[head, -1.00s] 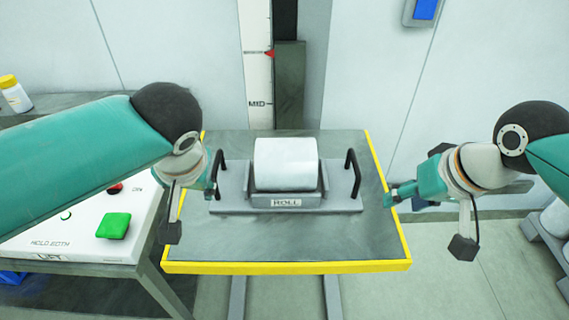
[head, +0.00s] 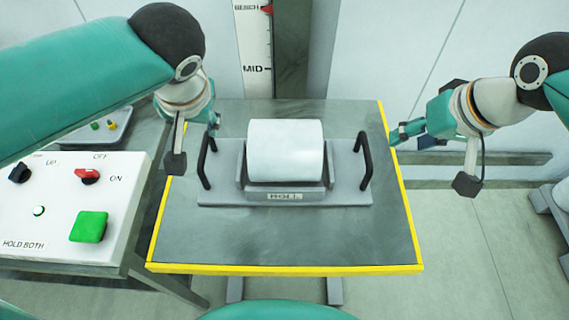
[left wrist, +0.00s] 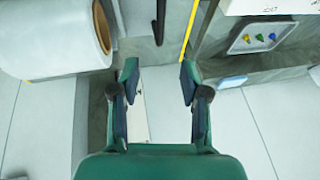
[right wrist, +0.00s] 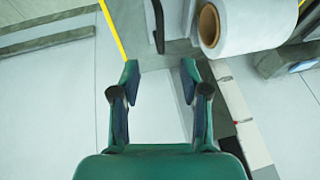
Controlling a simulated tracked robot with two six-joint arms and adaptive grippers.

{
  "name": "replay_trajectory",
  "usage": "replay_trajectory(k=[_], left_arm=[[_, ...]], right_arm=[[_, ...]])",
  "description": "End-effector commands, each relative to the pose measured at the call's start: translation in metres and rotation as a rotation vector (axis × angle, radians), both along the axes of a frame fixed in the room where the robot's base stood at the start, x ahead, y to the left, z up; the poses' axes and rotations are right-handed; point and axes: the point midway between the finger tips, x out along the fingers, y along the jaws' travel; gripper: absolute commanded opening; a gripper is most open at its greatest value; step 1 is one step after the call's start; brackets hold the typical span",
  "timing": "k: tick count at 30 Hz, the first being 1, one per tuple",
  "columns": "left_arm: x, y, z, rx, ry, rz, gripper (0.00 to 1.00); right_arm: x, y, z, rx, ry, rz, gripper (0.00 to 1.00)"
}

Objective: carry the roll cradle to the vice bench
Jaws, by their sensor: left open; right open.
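The roll cradle (head: 222,190) is a grey tray labelled ROLL with a white roll (head: 285,150) lying in it. It stands on a dark grey table (head: 290,240) with yellow edging. It has a black left handle (head: 203,170) and a black right handle (head: 367,165). My left gripper (head: 213,122) is beyond and just beside the left handle, open and empty. In the left wrist view that handle (left wrist: 161,18) is ahead of the open fingers. My right gripper (head: 398,135) is open and empty, outside the right handle. That handle (right wrist: 158,28) is ahead of its fingers too.
A white control panel (head: 60,215) with a green button (head: 89,227) and a red switch (head: 87,175) stands close left of the table. An upright scale marked MID (head: 256,50) is on the wall behind. No vice bench is identifiable.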

Motion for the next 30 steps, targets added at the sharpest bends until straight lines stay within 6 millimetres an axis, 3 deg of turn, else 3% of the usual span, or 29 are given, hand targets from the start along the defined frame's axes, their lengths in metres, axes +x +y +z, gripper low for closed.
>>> replay_trajectory(k=[8, 21, 30], left_arm=[[0.009, 0.007, -0.027, 0.002, 0.006, 0.002, 0.45], [0.040, 0.025, -0.105, 0.001, 0.008, 0.003, 0.45], [0.057, 0.034, -0.143, 0.001, 0.004, 0.002, 0.45]], right_arm=[[0.010, 0.006, -0.027, -0.001, 0.005, 0.001, 0.45], [0.041, 0.025, -0.105, -0.001, 0.005, 0.003, 0.45], [0.058, 0.034, -0.144, -0.001, 0.003, 0.001, 0.45]])
